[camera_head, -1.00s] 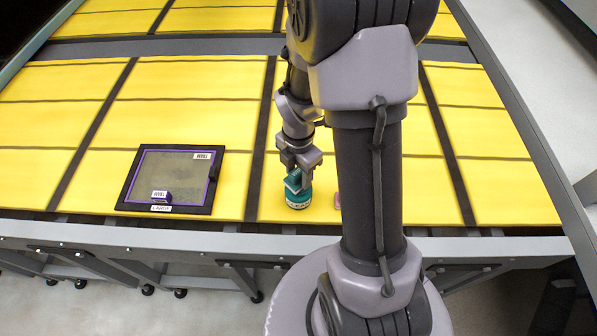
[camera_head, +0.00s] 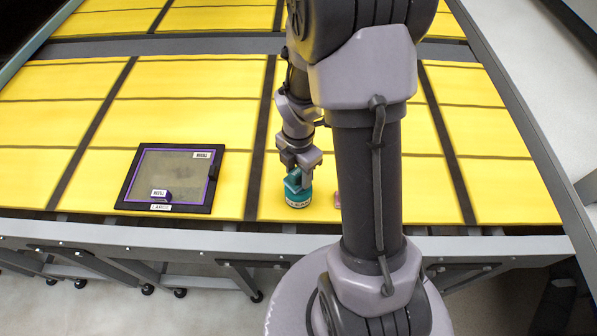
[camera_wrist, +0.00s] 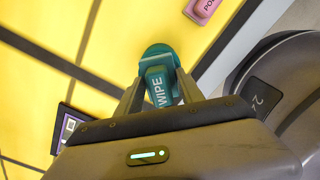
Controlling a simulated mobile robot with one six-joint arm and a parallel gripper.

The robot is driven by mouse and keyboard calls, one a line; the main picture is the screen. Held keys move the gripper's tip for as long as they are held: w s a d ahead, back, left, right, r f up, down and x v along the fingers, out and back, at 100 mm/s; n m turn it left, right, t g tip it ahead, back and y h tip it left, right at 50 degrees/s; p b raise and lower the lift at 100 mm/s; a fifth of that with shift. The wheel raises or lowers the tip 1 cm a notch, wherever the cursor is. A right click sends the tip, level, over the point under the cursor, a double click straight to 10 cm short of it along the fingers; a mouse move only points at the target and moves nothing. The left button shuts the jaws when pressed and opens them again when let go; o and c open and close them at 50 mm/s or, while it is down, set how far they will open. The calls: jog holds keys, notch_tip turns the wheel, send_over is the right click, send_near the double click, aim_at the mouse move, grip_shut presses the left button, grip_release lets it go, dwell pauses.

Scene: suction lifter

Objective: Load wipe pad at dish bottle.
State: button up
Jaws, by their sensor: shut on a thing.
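My gripper (camera_head: 297,180) is shut on the teal wipe pad, which carries the word WIPE in the wrist view (camera_wrist: 160,88). The teal dish bottle (camera_head: 298,199) is a short round container with a white label band, standing on the yellow table close to its front edge. The pad is directly over the bottle's top in the head view. In the wrist view the bottle's round teal top (camera_wrist: 158,52) shows just beyond the pad. I cannot tell whether pad and bottle touch.
A pink item (camera_wrist: 203,8) lies right of the bottle, mostly hidden by my arm in the head view.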

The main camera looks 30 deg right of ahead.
aim_at(298, 170)
notch_tip(298, 170, up, 7)
jog(key=p, duration=0.6)
dwell(0.7)
